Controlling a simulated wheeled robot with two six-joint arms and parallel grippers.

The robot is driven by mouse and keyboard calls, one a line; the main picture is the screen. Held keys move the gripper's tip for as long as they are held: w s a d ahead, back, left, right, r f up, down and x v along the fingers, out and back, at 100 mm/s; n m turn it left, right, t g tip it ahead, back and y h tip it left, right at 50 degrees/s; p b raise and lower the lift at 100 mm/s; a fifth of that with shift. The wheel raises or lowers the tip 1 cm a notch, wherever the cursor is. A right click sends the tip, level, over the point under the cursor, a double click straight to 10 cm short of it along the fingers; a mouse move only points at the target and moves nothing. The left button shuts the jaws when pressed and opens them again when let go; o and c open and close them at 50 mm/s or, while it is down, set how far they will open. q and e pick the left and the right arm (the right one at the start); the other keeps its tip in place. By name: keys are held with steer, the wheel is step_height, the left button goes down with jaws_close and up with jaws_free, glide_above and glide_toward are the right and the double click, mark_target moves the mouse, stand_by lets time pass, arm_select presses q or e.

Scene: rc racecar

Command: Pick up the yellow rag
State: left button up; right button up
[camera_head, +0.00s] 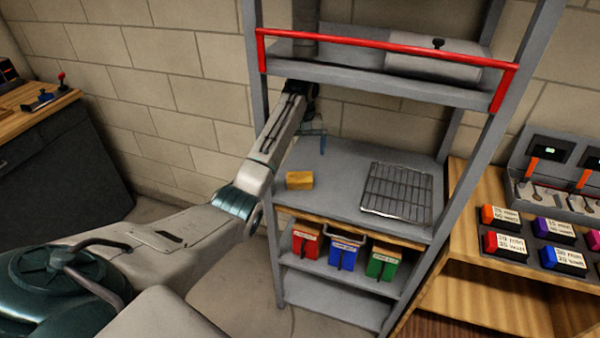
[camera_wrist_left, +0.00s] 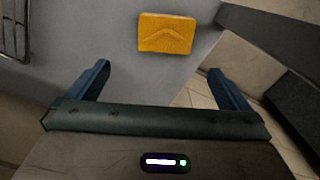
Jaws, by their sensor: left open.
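The yellow rag (camera_head: 299,180) is a small folded block lying on the grey shelf (camera_head: 340,205), near the shelf's left front side. In the left wrist view the yellow rag (camera_wrist_left: 167,33) lies beyond the fingertips, roughly centred between them. My left gripper (camera_head: 318,137) is above the shelf, over and slightly behind the rag, apart from it. In the left wrist view its two blue fingers (camera_wrist_left: 158,72) are spread with nothing between them. My right gripper is not in view.
A wire rack (camera_head: 397,192) lies on the same shelf to the right of the rag. A red bar (camera_head: 390,45) crosses the upper shelf, and grey posts (camera_head: 482,120) frame the unit. Red, blue and green bins (camera_head: 345,252) sit below. A wooden bench (camera_head: 480,285) stands at right.

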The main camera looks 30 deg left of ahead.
mark_target(299, 176)
arm_select(q)
steer(key=f, duration=0.2)
steer(key=s+f+p, duration=0.1)
steer(key=f, duration=0.1)
steer(key=shift+d, duration=0.3)
steer(key=shift+a+f, duration=0.1)
steer(key=shift+f, duration=0.2)
steer(key=f+p, duration=0.1)
steer(key=f, duration=0.1)
steer(key=s+f+p, duration=0.1)
steer(key=f, duration=0.1)
steer(key=shift+f+p, duration=0.15)
steer(key=shift+p, duration=0.15)
steer(key=shift+f, duration=0.25)
steer(key=shift+w+f, duration=0.15)
steer(key=shift+f, duration=0.05)
steer(key=shift+c, duration=0.4)
steer(key=shift+r, duration=0.1)
steer(key=c, duration=1)
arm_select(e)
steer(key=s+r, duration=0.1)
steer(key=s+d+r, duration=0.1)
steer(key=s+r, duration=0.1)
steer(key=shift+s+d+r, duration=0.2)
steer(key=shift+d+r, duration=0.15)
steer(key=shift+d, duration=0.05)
